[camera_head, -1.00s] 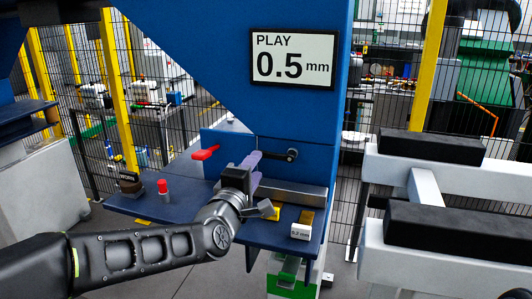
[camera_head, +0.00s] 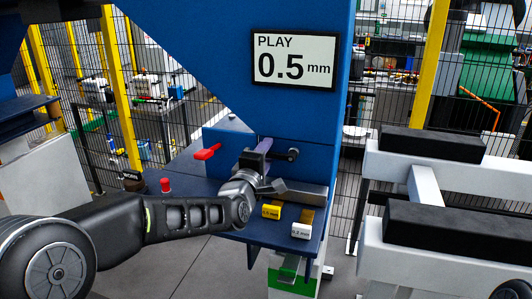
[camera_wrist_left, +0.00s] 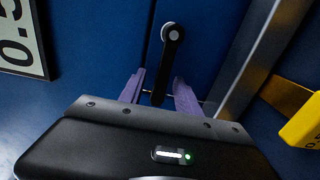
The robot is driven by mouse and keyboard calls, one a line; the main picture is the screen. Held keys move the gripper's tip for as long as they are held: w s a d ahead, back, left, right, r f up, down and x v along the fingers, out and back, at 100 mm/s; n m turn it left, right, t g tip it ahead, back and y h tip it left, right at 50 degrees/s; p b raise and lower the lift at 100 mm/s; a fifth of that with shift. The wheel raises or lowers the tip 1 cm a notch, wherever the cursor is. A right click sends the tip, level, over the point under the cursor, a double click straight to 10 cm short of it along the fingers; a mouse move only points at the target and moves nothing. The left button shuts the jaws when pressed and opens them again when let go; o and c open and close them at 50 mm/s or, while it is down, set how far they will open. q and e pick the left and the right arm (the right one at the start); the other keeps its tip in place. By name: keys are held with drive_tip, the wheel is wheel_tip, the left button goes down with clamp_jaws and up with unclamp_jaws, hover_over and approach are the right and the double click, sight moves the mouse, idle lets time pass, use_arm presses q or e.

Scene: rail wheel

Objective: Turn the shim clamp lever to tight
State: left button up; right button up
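The black clamp lever (camera_head: 292,154) is on the blue machine face, below the sign. In the left wrist view the lever (camera_wrist_left: 172,38) runs from its round pivot down between my purple fingers. My left gripper (camera_head: 265,145) is at the lever's free end, left of the pivot. In the left wrist view my left gripper (camera_wrist_left: 160,78) is open, with a finger on each side of the lever and gaps visible. Contact cannot be seen. The lever's free end is partly hidden by the gripper body. My right gripper is not in view.
A sign (camera_head: 293,58) reads PLAY 0.5 mm. A red handle (camera_head: 207,152) and red button (camera_head: 166,185) are to the left. A yellow labelled block (camera_head: 271,211) and a 0.2 mm block (camera_head: 302,230) lie on the blue shelf (camera_head: 262,236). A metal bar (camera_head: 300,193) runs behind them.

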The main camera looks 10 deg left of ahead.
use_arm(q)
clamp_jaws()
idle(0.3)
idle(1.1)
